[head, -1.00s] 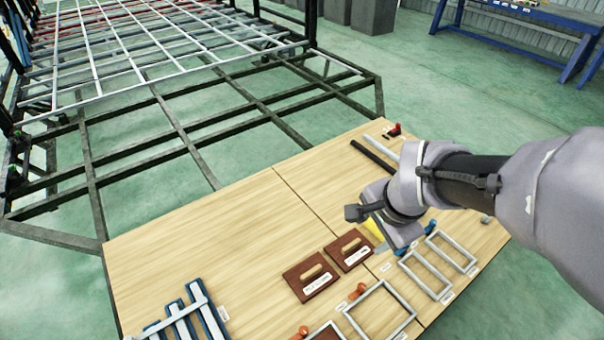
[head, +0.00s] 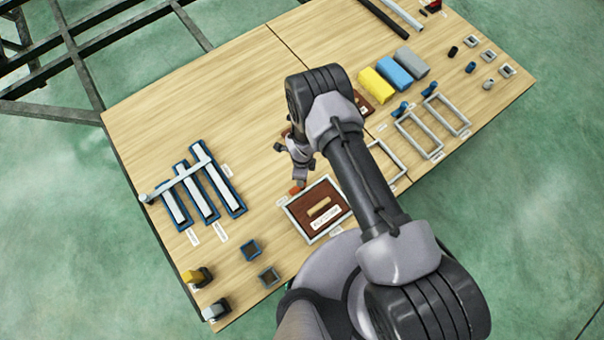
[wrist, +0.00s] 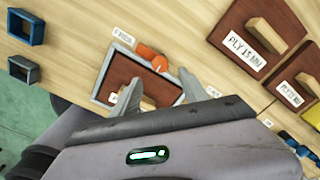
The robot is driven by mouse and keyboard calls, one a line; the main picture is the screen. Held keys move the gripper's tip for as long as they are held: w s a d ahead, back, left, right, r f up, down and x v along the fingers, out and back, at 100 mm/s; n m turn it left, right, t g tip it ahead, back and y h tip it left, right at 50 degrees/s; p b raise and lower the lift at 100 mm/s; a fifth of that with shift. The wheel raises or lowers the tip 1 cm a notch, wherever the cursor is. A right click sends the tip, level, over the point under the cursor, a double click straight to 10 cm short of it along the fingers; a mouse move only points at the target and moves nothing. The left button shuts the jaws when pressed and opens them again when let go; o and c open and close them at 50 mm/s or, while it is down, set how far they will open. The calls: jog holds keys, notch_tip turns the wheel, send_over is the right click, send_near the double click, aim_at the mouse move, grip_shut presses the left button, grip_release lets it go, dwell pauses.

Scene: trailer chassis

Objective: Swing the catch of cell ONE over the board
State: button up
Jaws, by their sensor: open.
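A brown board (head: 330,193) with a wooden handle lies inside a light grey frame (head: 293,222) on the table. In the wrist view the board (wrist: 122,70) also sits inside the frame (wrist: 104,68). An orange catch (wrist: 152,57) is at the frame's edge; it also shows in the head view (head: 295,189). It appears to lie at the rim, and I cannot tell whether it overlaps the board. The cell's labels are too small to read. My gripper (wrist: 160,88) is open, its fingers apart above the board and close to the catch. I see no contact.
Loose plywood boards (wrist: 258,40) lie beside the cell. Empty frames (head: 420,135) and coloured blocks (head: 396,72) are farther right. A blue rack with grey bars (head: 198,192) is at left, small blue sockets (head: 250,249) nearer. Bare table lies behind the cell.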

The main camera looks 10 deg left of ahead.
aim_at(297, 187)
notch_tip(297, 187, down, 8)
jog(key=shift+r+b, duration=0.1)
jog(key=shift+b, duration=1.05)
grip_shut()
